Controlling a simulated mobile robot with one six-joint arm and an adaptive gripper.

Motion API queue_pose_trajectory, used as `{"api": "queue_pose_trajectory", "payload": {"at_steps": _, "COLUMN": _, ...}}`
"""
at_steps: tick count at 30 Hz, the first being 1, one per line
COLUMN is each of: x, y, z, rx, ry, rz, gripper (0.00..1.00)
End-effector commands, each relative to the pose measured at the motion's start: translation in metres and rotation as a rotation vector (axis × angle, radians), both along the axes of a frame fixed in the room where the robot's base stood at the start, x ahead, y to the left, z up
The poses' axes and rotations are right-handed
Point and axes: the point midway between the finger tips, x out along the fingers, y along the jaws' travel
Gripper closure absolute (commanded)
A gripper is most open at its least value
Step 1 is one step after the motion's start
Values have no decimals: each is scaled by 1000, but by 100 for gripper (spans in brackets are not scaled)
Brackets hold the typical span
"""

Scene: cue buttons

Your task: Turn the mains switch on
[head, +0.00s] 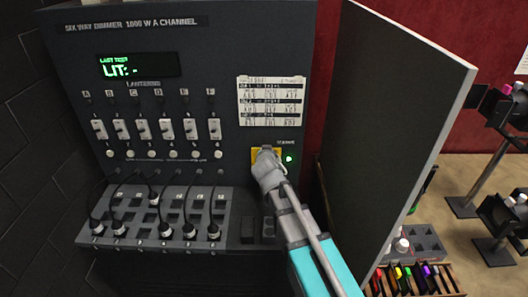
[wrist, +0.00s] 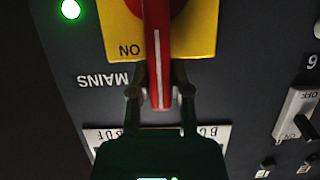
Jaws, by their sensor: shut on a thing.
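The mains switch is a red rotary handle (wrist: 157,45) with a white line, on a yellow plate (wrist: 201,32) that also shows in the head view (head: 256,153). In the wrist view, where lettering is upside down, the handle runs upright in the picture, beside the word ON. My gripper (wrist: 158,90) is shut on the handle, one finger on each side. In the head view my gripper (head: 267,154) covers most of the switch. A green lamp (wrist: 70,9) beside the plate is lit and shows in the head view (head: 289,158).
The dimmer panel (head: 190,28) has a row of rocker switches (head: 142,129), a lit display (head: 137,65) and a paper chart (head: 271,101). Black cables plug into the sloped patch panel (head: 135,205) below. An open door (head: 395,110) stands close right of my arm.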

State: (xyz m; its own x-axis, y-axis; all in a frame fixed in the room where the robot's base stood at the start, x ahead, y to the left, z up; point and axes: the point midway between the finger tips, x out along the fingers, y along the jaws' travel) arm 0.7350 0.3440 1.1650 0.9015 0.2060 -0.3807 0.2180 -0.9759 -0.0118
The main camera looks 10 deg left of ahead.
Motion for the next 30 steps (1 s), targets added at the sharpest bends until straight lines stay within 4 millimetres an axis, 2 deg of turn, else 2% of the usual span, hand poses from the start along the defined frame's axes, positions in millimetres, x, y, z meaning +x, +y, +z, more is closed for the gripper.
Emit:
{"api": "queue_pose_trajectory", "payload": {"at_steps": 11, "x": -6, "y": 6, "z": -1, "rx": -2, "ry": 6, "rz": 7, "gripper": 100}}
{"api": "queue_pose_trajectory", "payload": {"at_steps": 12, "x": -6, "y": 7, "z": -1, "rx": -1, "ry": 6, "rz": 8, "gripper": 74}}
{"api": "queue_pose_trajectory", "payload": {"at_steps": 18, "x": -8, "y": 10, "z": -1, "rx": -1, "ry": 5, "rz": 14, "gripper": 40}}
{"api": "queue_pose_trajectory", "payload": {"at_steps": 30, "x": -8, "y": 14, "z": 0, "rx": 1, "ry": 3, "rz": 19, "gripper": 40}}
